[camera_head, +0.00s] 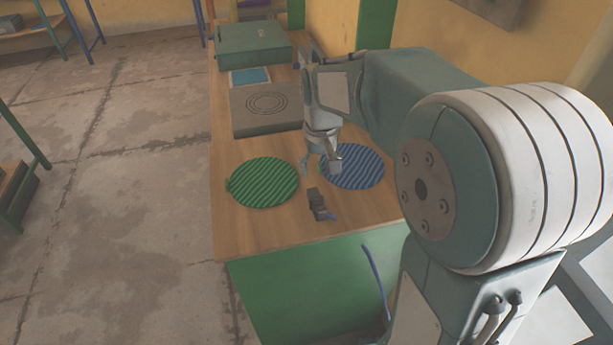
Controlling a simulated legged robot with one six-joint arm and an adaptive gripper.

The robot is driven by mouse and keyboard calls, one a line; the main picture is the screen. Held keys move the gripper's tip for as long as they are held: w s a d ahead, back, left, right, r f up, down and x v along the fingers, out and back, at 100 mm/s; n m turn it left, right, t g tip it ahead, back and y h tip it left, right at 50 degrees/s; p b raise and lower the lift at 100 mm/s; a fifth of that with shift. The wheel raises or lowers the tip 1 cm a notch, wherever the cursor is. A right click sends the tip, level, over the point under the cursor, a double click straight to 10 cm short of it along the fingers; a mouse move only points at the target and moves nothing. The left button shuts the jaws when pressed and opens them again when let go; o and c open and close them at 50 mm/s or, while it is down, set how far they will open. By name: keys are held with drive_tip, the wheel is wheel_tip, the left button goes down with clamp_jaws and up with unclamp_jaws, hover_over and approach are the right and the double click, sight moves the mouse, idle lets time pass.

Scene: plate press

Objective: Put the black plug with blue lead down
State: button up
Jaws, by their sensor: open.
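The black plug (315,199) lies on the wooden table near its front edge. It sits between and in front of the green striped round mat and the blue striped round mat. A blue lead (375,278) hangs down in front of the green table front; where it joins the plug is not clear. My gripper (325,172) is open, pointing down, above and just behind the plug, by the left edge of the blue mat. It appears apart from the plug.
The green striped mat (263,182) and blue striped mat (353,165) lie on the table (240,228). Behind are a grey-brown box with ring marks (252,120) and a green case (240,47). The table's front left is clear.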

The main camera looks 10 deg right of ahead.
drive_tip(key=shift+w+f, duration=0.65)
drive_tip(key=shift+w, duration=0.05)
hover_over(314, 194)
drive_tip(key=f, duration=0.4)
drive_tip(key=shift+s+d+f, duration=0.2)
drive_tip(key=shift+s+f, duration=0.15)
drive_tip(key=shift+s, duration=0.05)
drive_tip(key=shift+w+a+f, duration=0.1)
drive_tip(key=shift+w+f, duration=0.1)
drive_tip(key=shift+f, duration=1.2)
drive_tip(key=shift+w+a+f, duration=0.1)
drive_tip(key=shift+w+f, duration=0.1)
drive_tip(key=shift+f, duration=1.15)
clamp_jaws()
